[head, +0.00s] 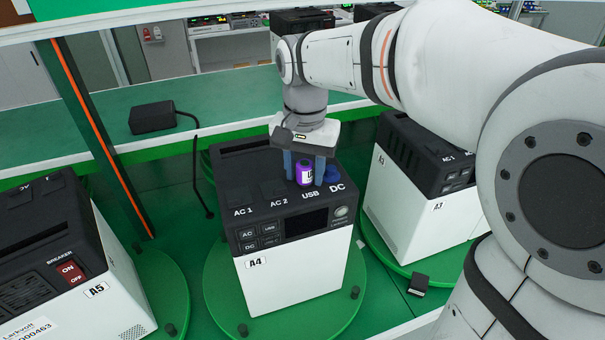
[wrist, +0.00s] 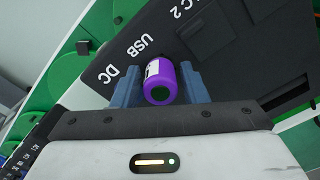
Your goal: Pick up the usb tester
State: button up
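The usb tester appears to be the small purple cylinder (head: 304,173) with a white label, upright on the black top of unit A4 by the USB marking. In the wrist view the purple cylinder (wrist: 160,84) shows a dark green end. My gripper (head: 304,171) points down over A4, with one blue finger on each side of the cylinder. In the wrist view the fingers of my gripper (wrist: 160,86) stand close beside it. Narrow gaps seem to show in the head view, so the gripper looks open around it. Contact is hard to judge.
Unit A4 (head: 295,268) stands on a green turntable (head: 222,300). Unit A5 (head: 120,280) is at left and unit A3 (head: 425,225) at right. A black adapter (head: 152,117) with a cable lies on the back shelf. A small black block (head: 418,284) lies at front right.

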jog(key=shift+c, duration=0.6)
jog(key=c, duration=0.7)
